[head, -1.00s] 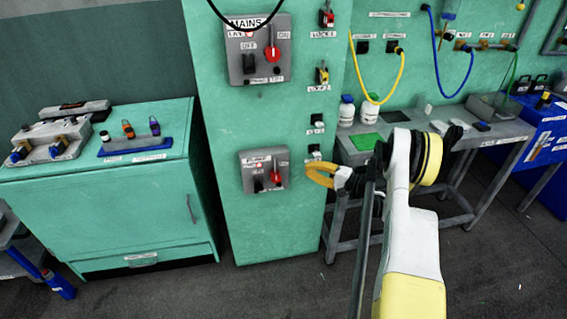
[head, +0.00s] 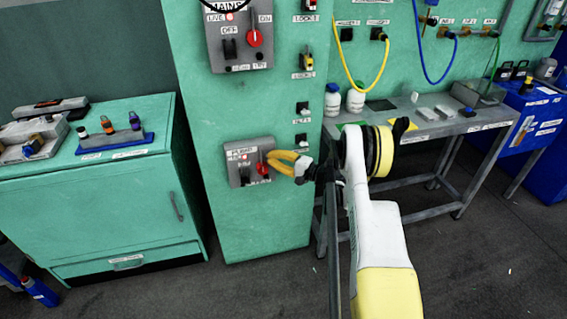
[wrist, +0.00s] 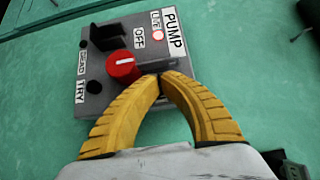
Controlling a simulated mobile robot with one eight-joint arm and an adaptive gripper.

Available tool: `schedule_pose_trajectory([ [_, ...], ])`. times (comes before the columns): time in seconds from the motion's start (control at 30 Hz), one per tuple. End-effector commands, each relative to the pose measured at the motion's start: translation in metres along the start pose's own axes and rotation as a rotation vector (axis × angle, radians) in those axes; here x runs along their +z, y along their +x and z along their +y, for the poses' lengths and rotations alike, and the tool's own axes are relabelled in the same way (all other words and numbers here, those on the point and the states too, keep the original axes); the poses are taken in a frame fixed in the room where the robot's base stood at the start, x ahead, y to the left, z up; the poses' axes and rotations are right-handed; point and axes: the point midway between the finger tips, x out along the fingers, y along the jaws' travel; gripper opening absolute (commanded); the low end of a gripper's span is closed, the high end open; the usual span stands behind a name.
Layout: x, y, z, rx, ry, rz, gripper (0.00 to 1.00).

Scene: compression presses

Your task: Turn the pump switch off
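The grey pump switch box (head: 240,172) is on the green column, below the mains box. Its red rotary knob (head: 262,169) carries a white mark and is also in the wrist view (wrist: 121,66). There I see a reddish lamp by the LIVE label (wrist: 158,33), and OFF (wrist: 141,37) and TRY (wrist: 80,91) labels. My gripper (head: 269,157) has yellow fingers whose tips meet in the wrist view (wrist: 160,76). It is shut with nothing between the tips. The tips are right beside the knob; I cannot tell whether they touch it.
The mains box (head: 240,50) with another red knob is above. A green cabinet (head: 120,205) with tools on top stands left. A grey bench (head: 440,130) with white bottles (head: 333,100) stands right. Yellow and blue cables hang above the bench. Floor in front is clear.

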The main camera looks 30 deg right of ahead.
Motion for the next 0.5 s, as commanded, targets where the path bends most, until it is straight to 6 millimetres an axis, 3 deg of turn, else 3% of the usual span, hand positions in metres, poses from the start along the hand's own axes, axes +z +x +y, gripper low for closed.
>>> schedule_pose_trajectory([
  [0.5,0.0082,0.0079,-0.0007,0.001,-0.001,0.001,0.00],
])
